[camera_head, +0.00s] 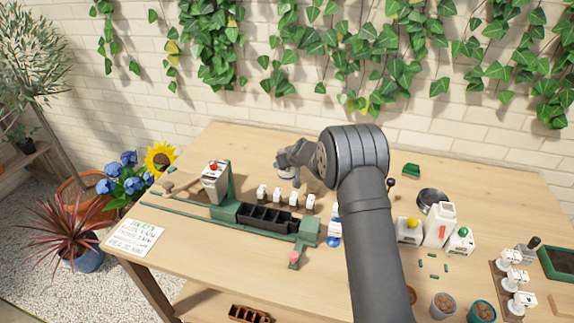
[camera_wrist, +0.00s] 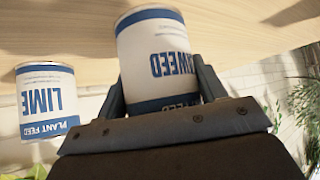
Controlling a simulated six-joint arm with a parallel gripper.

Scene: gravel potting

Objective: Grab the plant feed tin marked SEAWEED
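The SEAWEED tin (camera_wrist: 155,55) is white with blue bands and blue letters. In the wrist view it sits between the two fingers of my gripper (camera_wrist: 160,82), with a finger close against each side and no clear gap. Only part of its name shows. In the head view my gripper (camera_head: 284,160) is over the back middle of the table, with a small white and blue tin (camera_head: 285,171) just below it. I cannot tell whether the tin touches the table. The LIME tin (camera_wrist: 47,100) stands apart to the left in the wrist view.
A green rack with a dark compartment tray (camera_head: 268,219) and several small white-labelled items lies in front of my gripper. White containers (camera_head: 439,225) stand to the right. My arm hides part of the middle. The table's back left (camera_head: 240,145) is clear.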

